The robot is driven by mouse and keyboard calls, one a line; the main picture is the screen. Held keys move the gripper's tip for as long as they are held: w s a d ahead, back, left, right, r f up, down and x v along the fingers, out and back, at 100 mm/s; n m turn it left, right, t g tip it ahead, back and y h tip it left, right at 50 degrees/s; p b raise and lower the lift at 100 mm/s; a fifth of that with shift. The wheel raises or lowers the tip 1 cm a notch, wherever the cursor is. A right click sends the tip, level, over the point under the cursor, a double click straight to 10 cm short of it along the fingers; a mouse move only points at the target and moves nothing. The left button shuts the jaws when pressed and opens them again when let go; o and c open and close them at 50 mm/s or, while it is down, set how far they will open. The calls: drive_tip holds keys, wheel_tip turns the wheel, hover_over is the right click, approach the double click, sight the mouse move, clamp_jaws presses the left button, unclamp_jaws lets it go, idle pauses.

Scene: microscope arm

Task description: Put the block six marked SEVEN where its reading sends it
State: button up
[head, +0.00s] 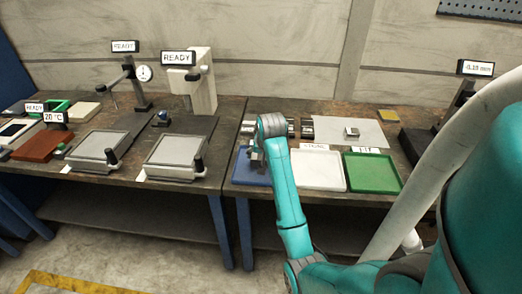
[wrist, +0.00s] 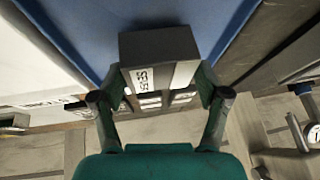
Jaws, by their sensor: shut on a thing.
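A dark grey block (wrist: 158,48) with a white printed label sits between the fingers of my gripper (wrist: 160,92) in the wrist view. In the head view my gripper (head: 257,152) is low over the blue tray (head: 243,176), and my arm hides most of the held block. I cannot tell whether the block touches the tray. Right of the blue tray are a white tray (head: 318,172) and a green tray (head: 373,174), both looking empty, with small labels behind them that are hard to read.
Several small dark blocks (head: 306,128) stand behind the trays. A grey block (head: 352,132) sits on a pale sheet (head: 368,140). A display at right (head: 476,68) shows a millimetre reading, perhaps 0.13. The left bench has instruments with READY signs (head: 178,58) and two grey plates (head: 178,150).

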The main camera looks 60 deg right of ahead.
drive_tip(key=shift+f, duration=0.55)
drive_tip(key=shift+f, duration=0.15)
drive_tip(key=o, duration=1.8)
drive_tip(key=shift+f, duration=0.1)
